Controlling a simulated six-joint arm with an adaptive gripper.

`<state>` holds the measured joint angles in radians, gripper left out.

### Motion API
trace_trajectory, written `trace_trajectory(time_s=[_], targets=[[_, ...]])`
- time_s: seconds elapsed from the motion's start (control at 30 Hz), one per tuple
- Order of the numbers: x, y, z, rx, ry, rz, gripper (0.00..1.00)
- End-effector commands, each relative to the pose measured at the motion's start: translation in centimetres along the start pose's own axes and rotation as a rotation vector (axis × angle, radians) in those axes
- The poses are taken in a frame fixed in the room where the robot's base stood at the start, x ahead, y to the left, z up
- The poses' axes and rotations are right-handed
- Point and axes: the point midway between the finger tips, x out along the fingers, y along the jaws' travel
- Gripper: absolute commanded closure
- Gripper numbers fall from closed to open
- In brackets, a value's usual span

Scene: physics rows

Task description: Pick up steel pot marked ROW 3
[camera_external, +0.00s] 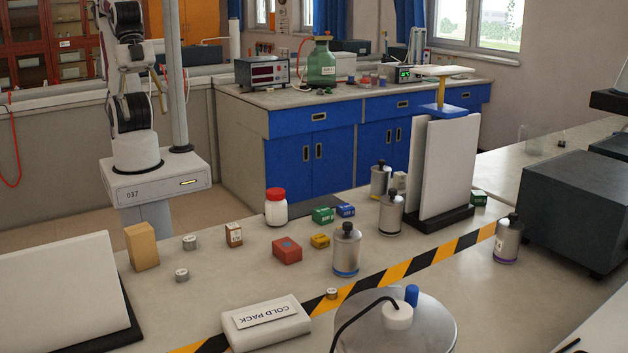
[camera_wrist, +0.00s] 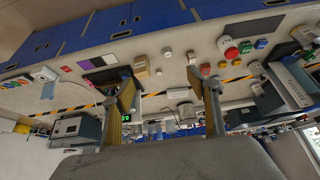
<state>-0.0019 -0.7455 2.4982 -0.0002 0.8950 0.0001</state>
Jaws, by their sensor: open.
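Several steel pots with dark knobbed lids stand upright on the bench in the external view. One with a blue base band (camera_external: 346,255) is nearest the middle. Another (camera_external: 391,216) stands behind it to the right, and one more (camera_external: 380,182) is farther back. A pot with a purple base band (camera_external: 507,243) stands at the right, beyond the striped tape. No ROW marking is readable on any of them. My gripper (camera_wrist: 168,100) shows in the wrist view with fingers wide apart and nothing between them, high above the bench.
A white upright panel (camera_external: 444,165) stands close to the two rear pots. A cold pack (camera_external: 266,323), a round metal device (camera_external: 432,325) with a cable, small boxes and a red-capped bottle (camera_external: 276,208) share the bench. A dark grey case (camera_external: 577,212) fills the right side.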

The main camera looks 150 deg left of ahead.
Motion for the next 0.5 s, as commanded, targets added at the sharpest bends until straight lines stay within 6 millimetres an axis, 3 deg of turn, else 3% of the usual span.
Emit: trace_trajectory(time_s=[0.27, 0.5], targets=[[1.0, -0.6, -2.8, -0.027, 0.028, -0.01, 0.41], [3.0, -2.1, -7.5, -0.072, 0.081, -0.029, 0.41]])
